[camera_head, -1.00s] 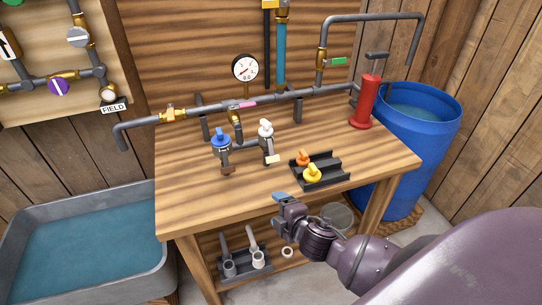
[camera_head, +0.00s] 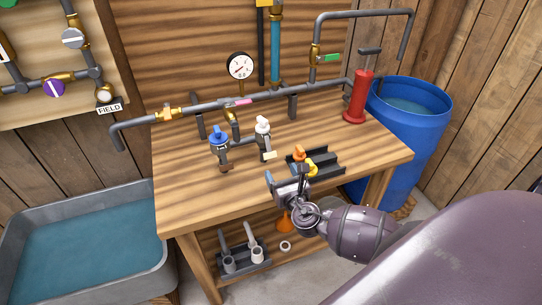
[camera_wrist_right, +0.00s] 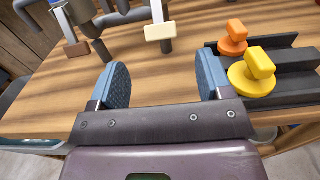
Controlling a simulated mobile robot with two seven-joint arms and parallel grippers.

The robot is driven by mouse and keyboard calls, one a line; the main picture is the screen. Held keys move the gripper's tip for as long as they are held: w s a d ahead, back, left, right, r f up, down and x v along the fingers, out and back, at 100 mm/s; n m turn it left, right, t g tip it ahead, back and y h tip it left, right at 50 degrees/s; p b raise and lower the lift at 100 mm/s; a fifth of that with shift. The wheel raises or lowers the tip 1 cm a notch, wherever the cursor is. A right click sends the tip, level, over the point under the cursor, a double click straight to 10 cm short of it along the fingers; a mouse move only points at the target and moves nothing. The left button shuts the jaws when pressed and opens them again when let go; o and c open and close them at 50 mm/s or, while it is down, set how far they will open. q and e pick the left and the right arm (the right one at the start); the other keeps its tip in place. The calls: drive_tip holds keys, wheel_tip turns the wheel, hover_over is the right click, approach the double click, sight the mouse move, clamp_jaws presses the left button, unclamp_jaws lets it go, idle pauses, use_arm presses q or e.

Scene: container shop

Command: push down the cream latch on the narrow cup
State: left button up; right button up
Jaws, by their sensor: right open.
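The cream latch (camera_head: 270,155) is a small pale block low on the white-topped fitting (camera_head: 263,140), which hangs from the pipe above the workbench. In the right wrist view the cream latch (camera_wrist_right: 160,31) sits on a narrow grey stem, ahead of the gap between my fingers. My right gripper (camera_head: 285,180) is open and empty at the bench's front edge, its blue-padded fingers (camera_wrist_right: 163,75) pointing toward the latch and apart from it. A brown latch (camera_wrist_right: 77,49) shows to the left, under the wider blue-topped fitting (camera_head: 219,142). My left gripper is out of view.
A black tray (camera_head: 325,161) with orange and yellow knobs lies close right of my right gripper. The horizontal pipe (camera_head: 205,106) and gauge (camera_head: 240,66) stand behind. A red pump (camera_head: 358,98) is at the back right. The front left benchtop (camera_head: 185,195) is clear.

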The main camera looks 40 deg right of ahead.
sight(270, 157)
drive_tip(key=x, duration=0.7)
drive_tip(key=shift+w, duration=0.35)
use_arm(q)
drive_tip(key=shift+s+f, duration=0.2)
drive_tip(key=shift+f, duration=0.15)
use_arm(e)
drive_tip(key=shift+w+d, duration=0.1)
drive_tip(key=shift+w, duration=0.3)
